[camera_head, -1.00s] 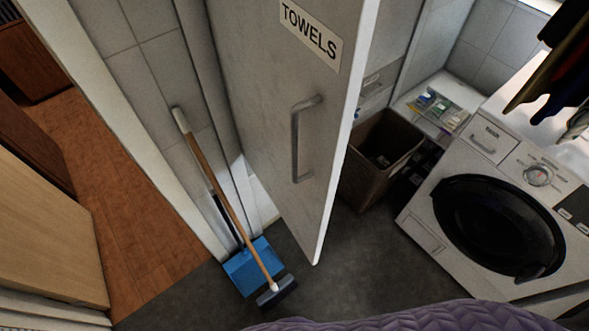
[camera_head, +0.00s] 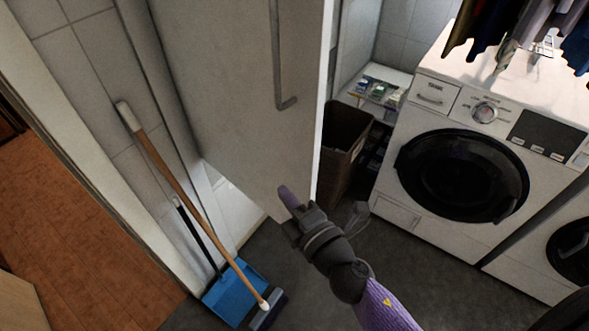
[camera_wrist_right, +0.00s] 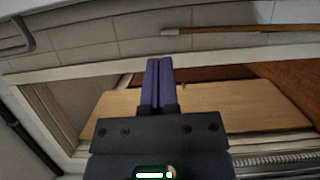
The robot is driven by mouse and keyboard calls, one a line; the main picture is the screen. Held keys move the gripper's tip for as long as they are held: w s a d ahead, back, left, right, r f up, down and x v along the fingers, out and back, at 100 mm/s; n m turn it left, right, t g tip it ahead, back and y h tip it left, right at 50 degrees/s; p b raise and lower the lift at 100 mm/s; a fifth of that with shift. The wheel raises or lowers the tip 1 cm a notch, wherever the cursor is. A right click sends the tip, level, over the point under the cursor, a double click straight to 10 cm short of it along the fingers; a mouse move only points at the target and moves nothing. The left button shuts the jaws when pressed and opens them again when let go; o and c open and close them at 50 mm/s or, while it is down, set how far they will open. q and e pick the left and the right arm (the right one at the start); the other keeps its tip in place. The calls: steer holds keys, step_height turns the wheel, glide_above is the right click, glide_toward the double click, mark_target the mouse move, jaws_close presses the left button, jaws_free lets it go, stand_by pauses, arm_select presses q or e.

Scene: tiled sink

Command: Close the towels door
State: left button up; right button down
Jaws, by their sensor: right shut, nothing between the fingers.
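The grey towels door (camera_head: 225,110) stands open in the head view, its white free edge (camera_head: 324,100) facing the laundry side. Its bar handle (camera_head: 280,60) shows on the front face; the TOWELS label is out of the picture. My right gripper (camera_head: 287,196) is in front of the lower part of the door, near its free lower corner. Its purple fingers are together and empty; whether they touch the door I cannot tell. In the right wrist view the same fingers (camera_wrist_right: 161,78) show closed. My left gripper is not in view.
A broom (camera_head: 180,185) and blue dustpan (camera_head: 235,290) stand against the tiled wall left of the door. A brown basket (camera_head: 342,150) and a washing machine (camera_head: 455,150) stand to the right. Clothes (camera_head: 525,30) hang above. A light wooden panel (camera_wrist_right: 235,105) shows in the wrist view.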

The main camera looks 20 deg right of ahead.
mark_target(295, 174)
steer(key=w, duration=0.1)
steer(key=w+d, duration=0.1)
steer(key=w, duration=0.1)
steer(key=w+d, duration=0.1)
steer(key=shift+w, duration=0.15)
steer(key=shift+w+d, duration=0.2)
steer(key=shift+d, duration=0.15)
